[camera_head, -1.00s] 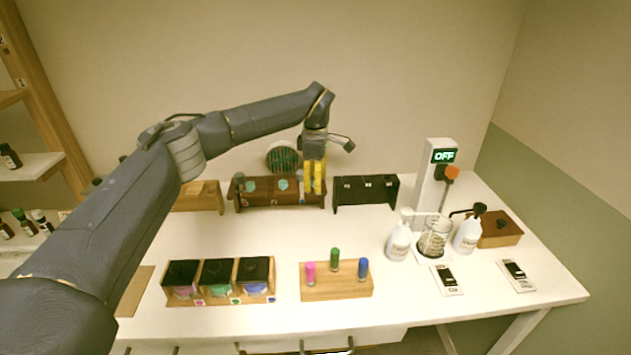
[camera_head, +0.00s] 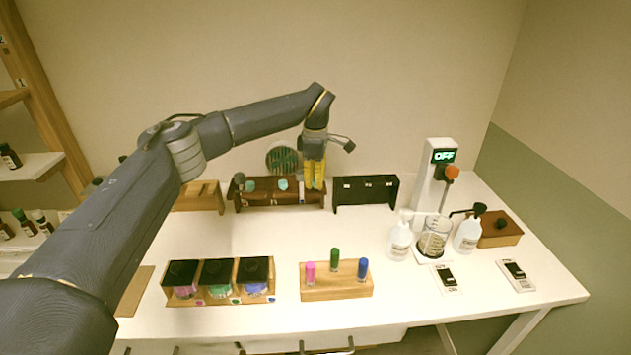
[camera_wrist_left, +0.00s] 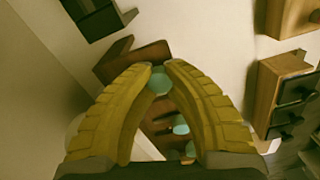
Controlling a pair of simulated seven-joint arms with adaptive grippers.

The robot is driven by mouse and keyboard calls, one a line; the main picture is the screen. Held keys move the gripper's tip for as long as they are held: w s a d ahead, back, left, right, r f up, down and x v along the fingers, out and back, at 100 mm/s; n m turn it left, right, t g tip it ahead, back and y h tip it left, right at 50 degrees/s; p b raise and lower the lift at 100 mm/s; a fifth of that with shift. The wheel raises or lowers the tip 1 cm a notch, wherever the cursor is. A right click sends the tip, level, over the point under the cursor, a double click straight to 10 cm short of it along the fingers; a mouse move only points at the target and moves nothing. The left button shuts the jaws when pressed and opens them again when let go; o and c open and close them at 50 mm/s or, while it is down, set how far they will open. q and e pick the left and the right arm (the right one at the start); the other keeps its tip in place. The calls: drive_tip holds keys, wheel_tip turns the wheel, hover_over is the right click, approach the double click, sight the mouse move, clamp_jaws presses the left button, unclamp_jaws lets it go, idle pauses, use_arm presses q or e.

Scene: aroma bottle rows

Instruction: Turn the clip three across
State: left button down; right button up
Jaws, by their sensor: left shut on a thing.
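A dark brown rack (camera_head: 262,203) stands at the back of the table with several pale teal round pieces along it. Two of them, a left one (camera_head: 250,186) and a middle one (camera_head: 283,185), show in the head view. My left gripper (camera_head: 314,187) points down at the rack's right end, its yellow fingers shut on a teal piece (camera_wrist_left: 160,82), which shows between the fingertips in the left wrist view. The fingers hide this piece in the head view. I cannot tell which part is the clip. My right gripper is not in view.
A black rack (camera_head: 366,194) stands just right of the brown one. A wooden box (camera_head: 200,197) is to its left. In front are a block with three coloured vials (camera_head: 336,287) and black-lidded jars (camera_head: 218,273). The table's middle is clear.

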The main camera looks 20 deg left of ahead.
use_arm(q)
drive_tip(key=shift+n, duration=0.3)
drive_tip(key=n, duration=0.3)
drive_tip(key=shift+n, duration=0.3)
drive_tip(key=n, duration=0.4)
drive_tip(key=shift+n, duration=0.3)
drive_tip(key=n, duration=0.4)
drive_tip(key=shift+n, duration=2.5)
drive_tip(key=c, duration=1.2)
unclamp_jaws()
